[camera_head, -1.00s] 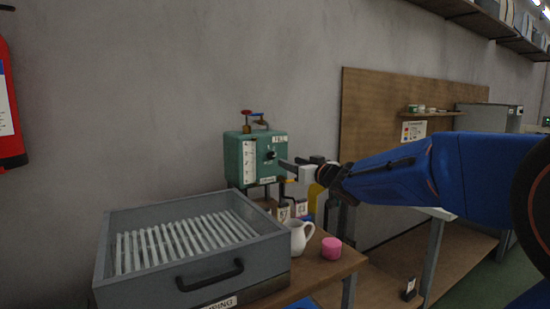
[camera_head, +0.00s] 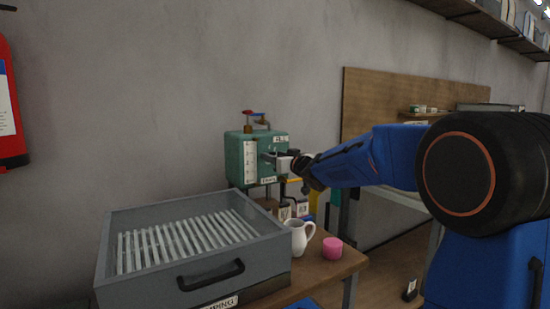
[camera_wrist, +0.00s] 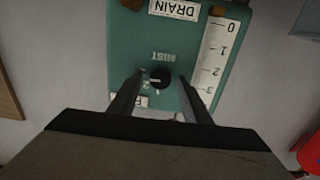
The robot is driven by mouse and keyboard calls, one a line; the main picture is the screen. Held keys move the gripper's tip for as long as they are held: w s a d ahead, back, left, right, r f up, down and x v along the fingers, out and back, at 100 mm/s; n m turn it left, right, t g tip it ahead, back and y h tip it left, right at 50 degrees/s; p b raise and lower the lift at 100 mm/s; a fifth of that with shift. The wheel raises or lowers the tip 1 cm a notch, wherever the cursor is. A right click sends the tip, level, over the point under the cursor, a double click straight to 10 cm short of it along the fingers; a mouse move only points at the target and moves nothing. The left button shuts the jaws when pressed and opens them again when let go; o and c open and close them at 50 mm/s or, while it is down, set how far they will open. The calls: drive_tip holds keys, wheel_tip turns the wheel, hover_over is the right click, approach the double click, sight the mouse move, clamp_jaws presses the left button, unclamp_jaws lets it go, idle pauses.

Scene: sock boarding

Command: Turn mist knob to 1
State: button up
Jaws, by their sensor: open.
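The mist knob (camera_wrist: 159,77) is a small round black knob with a pale pointer line, on the front of the teal box (camera_head: 234,160). In the wrist view, where the labels appear upside down, the word MIST stands beside it. My gripper (camera_wrist: 157,84) is open, with one finger on each side of the knob. Whether the fingers touch the knob cannot be told. In the head view my gripper (camera_head: 273,157) is at the box's front and hides the knob. Part of the number marks around the knob is hidden by the fingers.
A white level scale (camera_head: 250,162) runs down the box front, and red and blue valve handles (camera_head: 254,113) sit on top. Below are a grey drawer tray (camera_head: 190,280) with slats, a white jug (camera_head: 299,238) and a pink cylinder (camera_head: 332,249). The wall is close behind.

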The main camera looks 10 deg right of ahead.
drive_tip(key=c, duration=1)
drive_tip(key=shift+n, duration=0.4)
drive_tip(key=shift+a+f+n, duration=0.1)
drive_tip(key=shift+n, duration=4.15)
drive_tip(key=shift+a+f+n, duration=0.1)
drive_tip(key=shift+n, duration=4.15)
